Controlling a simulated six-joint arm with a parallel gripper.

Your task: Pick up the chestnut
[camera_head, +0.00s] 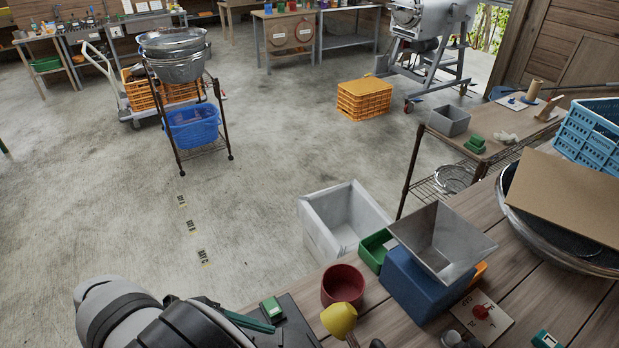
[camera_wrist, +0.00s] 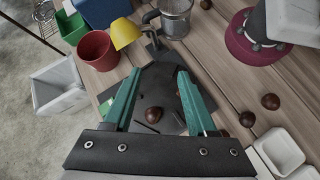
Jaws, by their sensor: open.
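My gripper (camera_wrist: 160,78) is open, with its two green fingers spread apart in the wrist view. A round brown chestnut (camera_wrist: 154,114) shows between the fingers, over a dark flat plate (camera_wrist: 158,80). It does not visibly touch either finger, and I cannot tell its height relative to them. More chestnuts lie on the wooden table to the right, one (camera_wrist: 271,101) farther out and one (camera_wrist: 247,119) nearer. In the head view only part of my gripper shows at the bottom, with a green finger (camera_head: 248,322) over the dark plate; no chestnut is discernible there.
A red pot (camera_head: 343,286) and a yellow cup-like object (camera_head: 339,320) stand close to the plate. A blue box with a metal hopper (camera_head: 440,240) stands to the right. White dishes (camera_wrist: 280,151) lie at the wrist view's lower right. A pale crate (camera_head: 318,232) stands beyond the table edge.

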